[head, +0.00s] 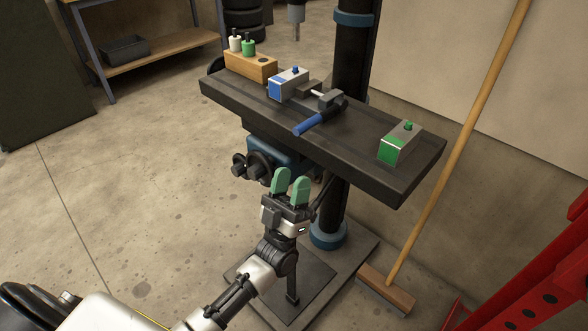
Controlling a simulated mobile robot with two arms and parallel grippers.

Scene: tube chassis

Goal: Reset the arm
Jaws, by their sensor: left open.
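My left arm (245,283) comes in from the lower left and reaches up toward the middle of the head view. My left gripper (291,187) is open and empty, with its two green fingertips pointing up and a small gap between them. In the picture it lies just below the front edge of the dark drill-press table (365,178); I cannot tell the exact distance to it. My right gripper is not in view.
On the table are a wooden block with two bottles (250,66), a blue-and-grey block (288,84) at a vise (325,97), a blue handle (308,124) and a green-and-grey block (399,143). A broom (455,150) leans at the right beside a red frame (530,280). Floor is clear at left.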

